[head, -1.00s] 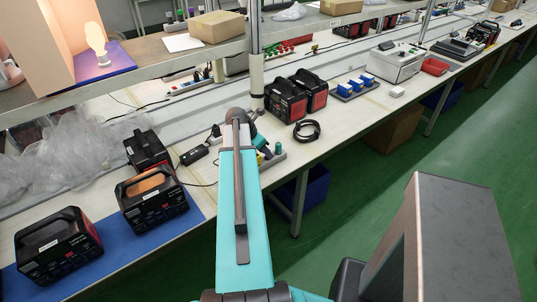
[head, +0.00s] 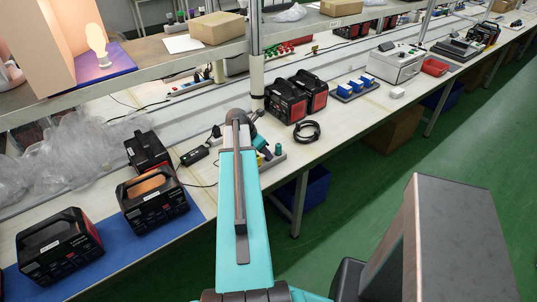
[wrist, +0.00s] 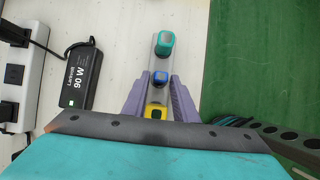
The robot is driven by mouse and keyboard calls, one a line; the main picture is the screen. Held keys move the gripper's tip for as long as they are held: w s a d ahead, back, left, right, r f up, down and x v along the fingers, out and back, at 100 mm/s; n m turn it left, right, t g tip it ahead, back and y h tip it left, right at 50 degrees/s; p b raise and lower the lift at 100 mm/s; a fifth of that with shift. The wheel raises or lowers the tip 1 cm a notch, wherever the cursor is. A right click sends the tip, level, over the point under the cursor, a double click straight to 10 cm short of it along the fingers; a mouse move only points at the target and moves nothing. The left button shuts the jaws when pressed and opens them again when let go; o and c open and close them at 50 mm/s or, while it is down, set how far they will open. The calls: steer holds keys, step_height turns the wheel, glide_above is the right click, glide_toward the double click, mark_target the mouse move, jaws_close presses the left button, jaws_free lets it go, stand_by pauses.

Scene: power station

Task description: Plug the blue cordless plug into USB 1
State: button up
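The blue plug (wrist: 158,77) stands in a grey holder (wrist: 150,63) in the wrist view, between a teal plug (wrist: 166,42) and a yellow plug (wrist: 155,112). My gripper (wrist: 158,76) is open, with one purple finger on each side of the blue plug; whether either finger touches it I cannot tell. In the head view my arm hides the gripper and most of the holder (head: 277,156). Black power stations stand on the bench: one at the far left (head: 59,246), one beside it (head: 153,200) and one behind (head: 149,151). The USB 1 label is not readable.
A black 90 W adapter (wrist: 79,76) and a white power strip (wrist: 28,70) lie left of the holder. The bench edge and green floor (wrist: 260,60) are to the right. A coiled black cable (head: 306,131) and more power stations (head: 286,101) stand farther along the bench.

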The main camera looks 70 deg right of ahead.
steer(key=shift+c, duration=0.5)
jaws_close()
steer(key=shift+r, duration=0.15)
steer(key=shift+w+r+p, duration=0.1)
steer(key=shift+r+p, duration=2.45)
steer(key=shift+r, duration=0.3)
steer(key=shift+a, duration=0.1)
